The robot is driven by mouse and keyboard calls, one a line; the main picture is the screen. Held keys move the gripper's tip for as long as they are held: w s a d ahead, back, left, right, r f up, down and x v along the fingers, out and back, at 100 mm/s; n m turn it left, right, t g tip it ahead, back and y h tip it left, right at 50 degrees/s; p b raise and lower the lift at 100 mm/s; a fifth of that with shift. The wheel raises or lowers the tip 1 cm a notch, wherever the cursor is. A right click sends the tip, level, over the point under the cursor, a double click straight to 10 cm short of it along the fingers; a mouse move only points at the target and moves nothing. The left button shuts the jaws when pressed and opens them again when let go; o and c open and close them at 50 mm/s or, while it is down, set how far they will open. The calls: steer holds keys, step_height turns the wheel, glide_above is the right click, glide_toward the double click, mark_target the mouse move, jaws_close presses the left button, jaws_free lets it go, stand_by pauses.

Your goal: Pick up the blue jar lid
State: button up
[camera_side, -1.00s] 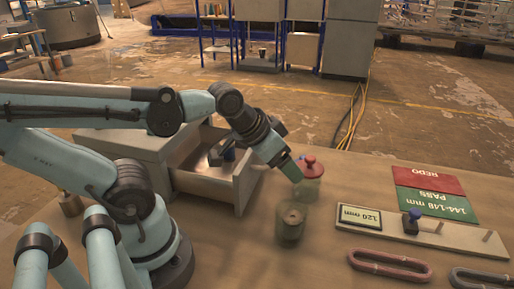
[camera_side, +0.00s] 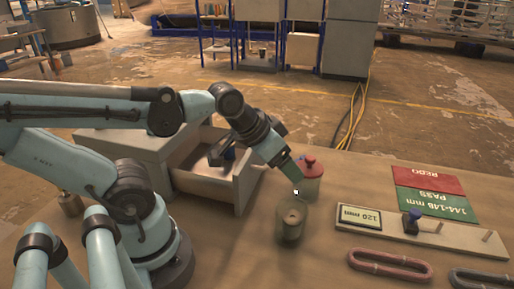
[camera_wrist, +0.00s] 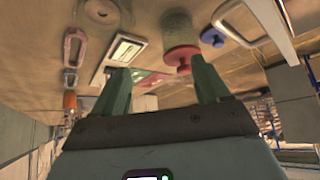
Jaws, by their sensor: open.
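A small blue piece, likely the blue jar lid (camera_side: 301,158), shows just left of a red-lidded jar (camera_side: 312,177) in the side view, partly hidden by my gripper (camera_side: 296,184). In the side view the fingertips are above an open glass jar (camera_side: 291,232) and beside the red-lidded jar.
To the right are a board with a blue knob (camera_side: 413,215), a display (camera_side: 360,217), a red and green mat (camera_side: 428,181) and oval links (camera_side: 390,265).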

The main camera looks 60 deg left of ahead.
steer(key=o, duration=0.5)
steer(key=shift+c, duration=0.2)
steer(key=w+a+r+g, duration=0.4)
steer(key=w+a, duration=0.1)
steer(key=w, duration=0.4)
steer(key=g, duration=0.3)
glide_toward(304, 157)
steer(key=f, duration=0.5)
steer(key=shift+w+d+f, duration=0.1)
steer(key=shift+d, duration=0.1)
steer(key=shift+w+a+f, duration=0.1)
steer(key=shift+a+f, duration=0.05)
steer(key=shift+f, duration=1.15)
steer(key=shift+a+f, duration=0.1)
steer(key=shift+f, duration=1.25)
